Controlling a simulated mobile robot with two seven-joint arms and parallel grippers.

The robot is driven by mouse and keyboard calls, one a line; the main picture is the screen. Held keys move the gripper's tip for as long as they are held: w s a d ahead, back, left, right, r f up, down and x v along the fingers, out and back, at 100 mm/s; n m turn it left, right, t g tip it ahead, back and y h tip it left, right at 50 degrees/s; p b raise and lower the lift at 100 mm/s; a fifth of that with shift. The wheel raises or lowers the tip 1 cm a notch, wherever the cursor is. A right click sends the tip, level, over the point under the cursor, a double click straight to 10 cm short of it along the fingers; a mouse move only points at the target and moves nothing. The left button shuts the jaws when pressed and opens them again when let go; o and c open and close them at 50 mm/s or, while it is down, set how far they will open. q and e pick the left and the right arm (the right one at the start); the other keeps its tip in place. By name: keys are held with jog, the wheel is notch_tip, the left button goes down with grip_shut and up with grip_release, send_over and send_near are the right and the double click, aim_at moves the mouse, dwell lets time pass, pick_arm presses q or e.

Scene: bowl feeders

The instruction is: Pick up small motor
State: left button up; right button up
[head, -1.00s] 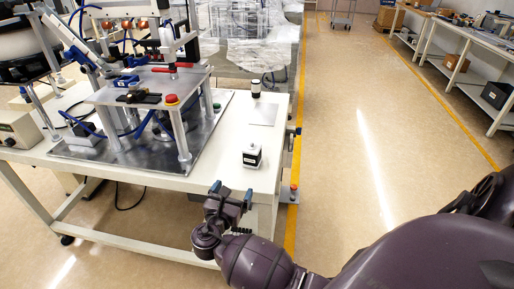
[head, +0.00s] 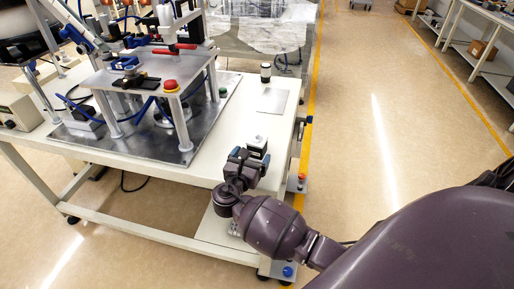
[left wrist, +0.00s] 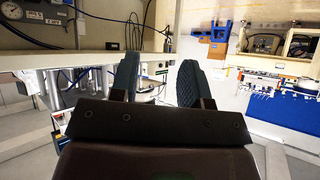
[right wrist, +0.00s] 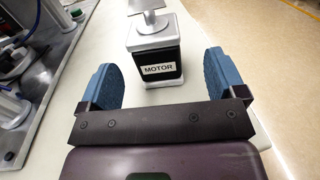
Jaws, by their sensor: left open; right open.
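The motor (head: 258,142), a small dark block with a pale cap, stands upright near the white table's right edge. In the right wrist view the motor (right wrist: 161,69) shows a "MOTOR" label and lies ahead, between the directions of the two fingers. My right gripper (head: 250,157) is open and empty, just on the near side of the motor, and partly hides it in the head view. Contact cannot be told. My left gripper (left wrist: 157,75) is open and empty in the left wrist view, away from the motor, and not seen in the head view.
A grey plate (head: 272,101) with a small dark cylinder (head: 265,72) behind it lies beyond the motor. A fixture with a red button (head: 170,85) stands on a metal base to the left. Open floor (head: 400,130) lies to the right.

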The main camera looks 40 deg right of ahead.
aim_at(254, 149)
jog(key=shift+b+x, duration=0.45)
jog(key=shift+x, duration=2.7)
jog(key=shift+w+a, duration=0.2)
jog(key=c, duration=1.5)
